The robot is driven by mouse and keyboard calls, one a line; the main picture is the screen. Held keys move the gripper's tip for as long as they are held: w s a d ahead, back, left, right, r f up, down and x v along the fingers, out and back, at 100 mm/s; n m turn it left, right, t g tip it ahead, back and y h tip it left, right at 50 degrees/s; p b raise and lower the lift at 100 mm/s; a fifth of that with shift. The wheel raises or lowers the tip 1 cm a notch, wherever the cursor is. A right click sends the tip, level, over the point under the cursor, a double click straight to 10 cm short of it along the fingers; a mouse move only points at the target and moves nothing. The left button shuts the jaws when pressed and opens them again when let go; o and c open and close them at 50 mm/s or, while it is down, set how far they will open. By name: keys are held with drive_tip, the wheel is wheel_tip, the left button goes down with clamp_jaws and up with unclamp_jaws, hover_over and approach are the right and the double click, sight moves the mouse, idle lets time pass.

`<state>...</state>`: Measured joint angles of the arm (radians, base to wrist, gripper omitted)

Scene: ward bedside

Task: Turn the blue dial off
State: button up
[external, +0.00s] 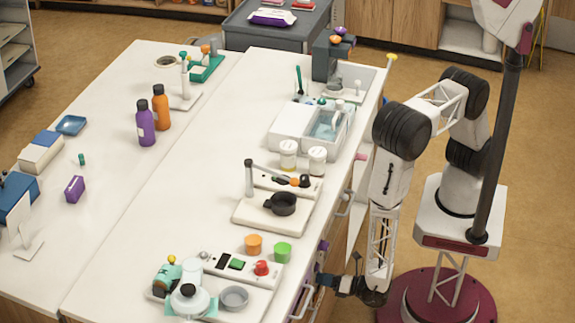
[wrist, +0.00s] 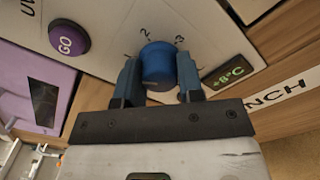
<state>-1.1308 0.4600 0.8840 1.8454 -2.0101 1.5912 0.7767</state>
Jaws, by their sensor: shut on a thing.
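The blue dial (wrist: 158,66) is a round knob on a pale panel in the wrist view, with the numbers 2 and 3 printed near it. My gripper (wrist: 160,82) has a finger on each side of the dial and is shut on it. In the external view my gripper (external: 324,283) reaches the front of the bench at the lower right. The dial cannot be made out there. Which mark the dial points at is not clear.
A purple GO button (wrist: 69,39) sits left of the dial on the panel. A small green display (wrist: 228,73) is on the right. A purple-framed window (wrist: 42,97) is at the lower left. Drawer handles line the bench front near my arm. The white benchtop (external: 165,190) holds bottles and devices.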

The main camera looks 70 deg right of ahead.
drive_tip(key=n, duration=0.5)
drive_tip(key=shift+n, duration=0.4)
drive_tip(key=n, duration=0.5)
drive_tip(key=shift+d+n, duration=0.1)
drive_tip(key=shift+n, duration=0.2)
drive_tip(key=o, duration=0.9)
drive_tip(key=shift+s, duration=0.1)
drive_tip(key=shift+s, duration=3.85)
